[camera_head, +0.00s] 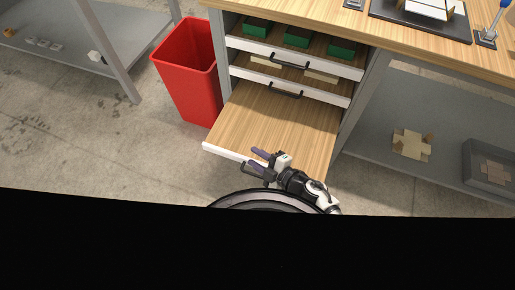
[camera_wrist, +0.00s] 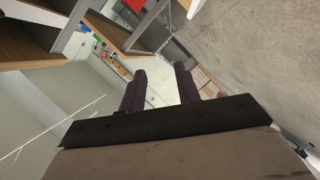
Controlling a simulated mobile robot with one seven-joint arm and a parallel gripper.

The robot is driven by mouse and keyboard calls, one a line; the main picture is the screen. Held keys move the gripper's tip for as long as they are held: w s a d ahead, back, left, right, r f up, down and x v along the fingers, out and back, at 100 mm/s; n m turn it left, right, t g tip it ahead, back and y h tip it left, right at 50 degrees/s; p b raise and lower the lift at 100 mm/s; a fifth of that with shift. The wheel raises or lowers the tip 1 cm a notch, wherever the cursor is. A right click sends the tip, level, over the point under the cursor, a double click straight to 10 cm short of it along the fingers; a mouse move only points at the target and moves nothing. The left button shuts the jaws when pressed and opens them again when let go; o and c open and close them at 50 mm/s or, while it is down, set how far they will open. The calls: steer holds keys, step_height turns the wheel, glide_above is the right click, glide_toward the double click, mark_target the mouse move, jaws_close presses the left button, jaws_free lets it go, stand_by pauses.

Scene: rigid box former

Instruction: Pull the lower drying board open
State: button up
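The lower drying board (camera_head: 272,122) is a bare wooden board with a white front edge, standing far out from the cabinet below two other boards. The upper board (camera_head: 280,57) and middle board (camera_head: 300,91) are pushed in further, each with a dark handle.
A red bin (camera_head: 188,72) stands on the floor left of the boards. Green blocks (camera_head: 297,38) lie on the upper board. To the right, a grey lower shelf (camera_head: 377,134) holds a cardboard blank (camera_head: 411,145) and a grey tray (camera_head: 474,175).

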steer(key=shift+r, duration=2.4)
